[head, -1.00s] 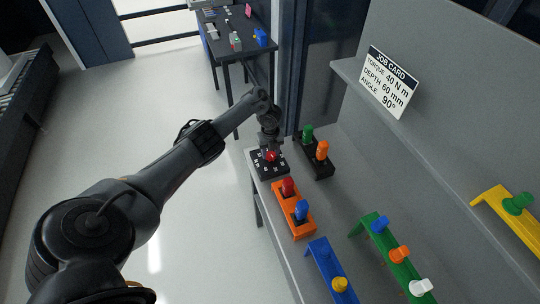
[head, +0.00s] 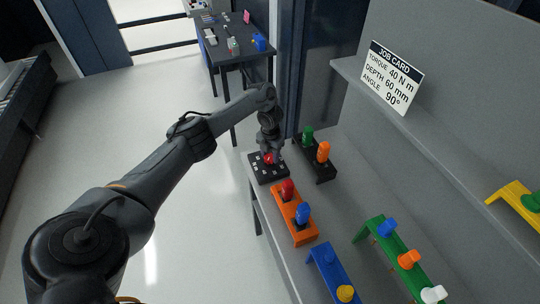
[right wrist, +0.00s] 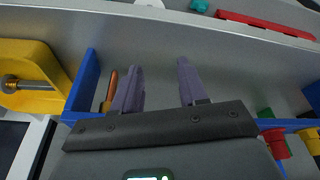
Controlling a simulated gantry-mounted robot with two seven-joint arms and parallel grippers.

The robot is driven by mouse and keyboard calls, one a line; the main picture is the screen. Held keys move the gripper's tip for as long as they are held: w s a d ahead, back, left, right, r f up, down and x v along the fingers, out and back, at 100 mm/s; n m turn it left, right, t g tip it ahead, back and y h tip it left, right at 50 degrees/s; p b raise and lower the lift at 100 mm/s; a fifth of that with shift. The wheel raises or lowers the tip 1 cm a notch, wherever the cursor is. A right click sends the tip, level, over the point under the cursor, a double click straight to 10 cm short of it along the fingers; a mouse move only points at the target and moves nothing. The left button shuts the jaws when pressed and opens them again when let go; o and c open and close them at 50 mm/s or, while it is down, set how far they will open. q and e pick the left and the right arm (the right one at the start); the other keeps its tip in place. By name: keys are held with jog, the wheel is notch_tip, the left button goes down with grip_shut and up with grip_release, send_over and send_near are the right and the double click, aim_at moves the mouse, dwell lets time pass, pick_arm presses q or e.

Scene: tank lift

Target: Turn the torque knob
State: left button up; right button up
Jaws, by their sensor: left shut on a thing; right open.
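The job card (head: 391,77) stands on the shelf and reads torque 40 N m, depth 60 mm, angle 90°. In the right wrist view my right gripper (right wrist: 158,90) is open, with nothing between its two fingers.
An orange block (head: 305,232) with red and blue knobs stands beside the black block. A black holder (head: 322,170) carries green and orange handles. Blue and green stands (head: 372,236) are farther right. In the right wrist view a blue-walled tray (right wrist: 84,85) and yellow clamp (right wrist: 30,72) lie left.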

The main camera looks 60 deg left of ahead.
aim_at(270, 156)
pick_arm(q)
jog(key=shift+m, duration=0.5)
pick_arm(e)
jog(key=shift+f, duration=0.15)
pick_arm(q)
jog(key=o, duration=1.1)
jog(key=shift+c, duration=0.2)
pick_arm(e)
jog(key=shift+d, duration=0.1)
pick_arm(q)
notch_tip(270, 156, up, 11)
jog(key=p, duration=0.7)
jog(key=shift+p, duration=0.4)
pick_arm(e)
notch_tip(270, 156, up, 8)
